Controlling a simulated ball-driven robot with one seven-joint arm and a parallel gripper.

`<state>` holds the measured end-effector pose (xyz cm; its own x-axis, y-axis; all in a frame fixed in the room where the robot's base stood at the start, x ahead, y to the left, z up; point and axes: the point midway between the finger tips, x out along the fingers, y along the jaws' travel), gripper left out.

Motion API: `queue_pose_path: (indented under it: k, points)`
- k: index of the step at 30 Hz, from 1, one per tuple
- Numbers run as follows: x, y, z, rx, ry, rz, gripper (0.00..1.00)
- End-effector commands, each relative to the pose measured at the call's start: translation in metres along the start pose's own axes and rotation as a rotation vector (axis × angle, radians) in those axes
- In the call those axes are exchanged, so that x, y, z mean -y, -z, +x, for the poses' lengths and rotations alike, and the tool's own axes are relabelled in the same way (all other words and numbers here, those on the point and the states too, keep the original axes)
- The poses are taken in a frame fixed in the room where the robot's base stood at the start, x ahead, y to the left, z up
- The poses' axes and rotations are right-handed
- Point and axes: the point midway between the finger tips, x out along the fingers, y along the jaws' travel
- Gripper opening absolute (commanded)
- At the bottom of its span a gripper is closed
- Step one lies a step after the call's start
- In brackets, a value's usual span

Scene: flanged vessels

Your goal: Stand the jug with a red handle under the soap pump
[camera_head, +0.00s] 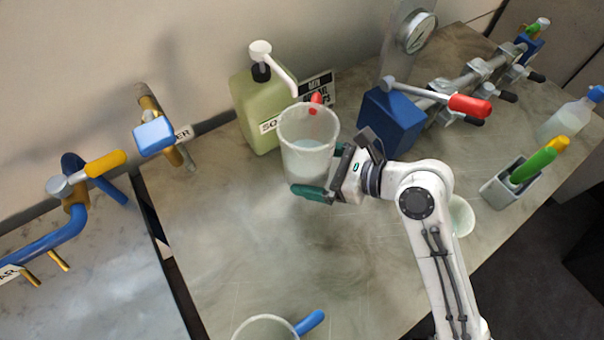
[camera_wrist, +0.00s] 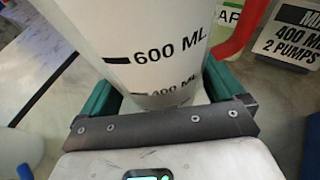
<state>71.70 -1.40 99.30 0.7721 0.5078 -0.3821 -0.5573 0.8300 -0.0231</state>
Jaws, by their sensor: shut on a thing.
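The jug with a red handle (camera_head: 308,155) is a pale translucent cup, upright, just in front of the green soap pump bottle (camera_head: 259,108). Its red handle (camera_head: 316,101) points toward the back, and in the wrist view the handle (camera_wrist: 238,28) is at the right. My gripper (camera_head: 322,172) is shut around the jug's body, one green finger on each side. In the wrist view the jug (camera_wrist: 145,45) shows 600 ML and 400 ML marks. The pump's white spout (camera_head: 282,75) reaches toward the jug's rim. I cannot tell whether the jug's base touches the counter.
A blue valve block (camera_head: 390,122) with a red-handled lever stands right of the jug. A blue-handled jug (camera_head: 266,328) is at the front. A grey holder (camera_head: 512,188) and a squirt bottle (camera_head: 568,118) stand at right. The counter's middle left is clear.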

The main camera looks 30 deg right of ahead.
Motion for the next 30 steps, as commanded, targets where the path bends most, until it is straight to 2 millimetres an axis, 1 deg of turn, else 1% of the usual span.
queue_pose_path:
  k: [1, 3, 6, 9, 17, 21, 24, 30]
  points:
    - [0.005, 0.005, 0.010, 0.002, 0.000, 0.000, 0.36]
    - [0.010, 0.015, 0.023, 0.001, -0.001, 0.001, 0.36]
    - [0.017, 0.024, 0.037, 0.001, 0.000, 0.000, 0.36]
    - [0.022, 0.030, 0.047, 0.003, 0.002, -0.002, 0.36]
    - [0.027, 0.039, 0.060, 0.003, 0.001, -0.003, 0.36]
    - [0.026, 0.058, 0.067, 0.001, 0.000, 0.000, 0.36]
    - [0.026, 0.067, 0.071, 0.001, 0.002, -0.001, 0.36]
    - [0.026, 0.067, 0.071, 0.003, 0.002, -0.002, 0.36]
